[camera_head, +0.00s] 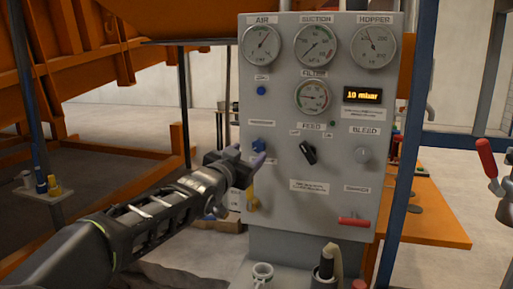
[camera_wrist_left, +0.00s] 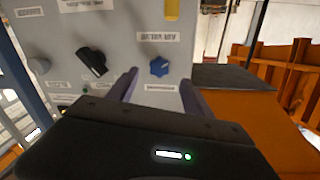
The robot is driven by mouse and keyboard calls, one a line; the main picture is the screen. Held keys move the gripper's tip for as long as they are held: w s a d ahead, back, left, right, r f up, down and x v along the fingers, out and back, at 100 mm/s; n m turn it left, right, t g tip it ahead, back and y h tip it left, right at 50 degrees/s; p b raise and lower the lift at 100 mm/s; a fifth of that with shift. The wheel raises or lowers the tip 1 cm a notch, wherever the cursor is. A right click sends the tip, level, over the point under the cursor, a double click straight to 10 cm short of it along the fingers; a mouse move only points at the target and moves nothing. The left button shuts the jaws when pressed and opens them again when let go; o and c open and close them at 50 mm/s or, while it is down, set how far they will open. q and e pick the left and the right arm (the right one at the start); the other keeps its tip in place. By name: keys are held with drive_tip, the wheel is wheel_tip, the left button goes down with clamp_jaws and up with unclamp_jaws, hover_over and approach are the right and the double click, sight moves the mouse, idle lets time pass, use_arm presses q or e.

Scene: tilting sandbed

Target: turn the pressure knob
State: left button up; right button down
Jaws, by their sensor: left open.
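The pressure knob (camera_head: 258,144) is a small blue knob on the left part of the grey panel's front, under a small label. It also shows in the left wrist view (camera_wrist_left: 159,67), where the panel appears upside down. My left gripper (camera_head: 248,159) is open at the panel, close to this knob. In the left wrist view the two purple-grey fingers (camera_wrist_left: 159,77) stand apart, with the knob in the gap near their tips. I cannot tell whether either finger touches it. My right gripper is not in view.
The grey panel (camera_head: 285,212) carries several gauges, a blue button (camera_head: 261,90), a black feed knob (camera_head: 309,152), a grey bleed knob (camera_head: 363,154) and a red handle (camera_head: 354,221). A yellow part (camera_head: 251,198) is just below my gripper. A blue post (camera_head: 405,150) stands at right.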

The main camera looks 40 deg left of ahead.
sight(258, 147)
use_arm(q)
drive_tip(key=p+x, duration=0.1)
drive_tip(key=x, duration=0.5)
drive_tip(key=shift+p, duration=0.35)
drive_tip(key=shift+c, duration=0.3)
clamp_jaws()
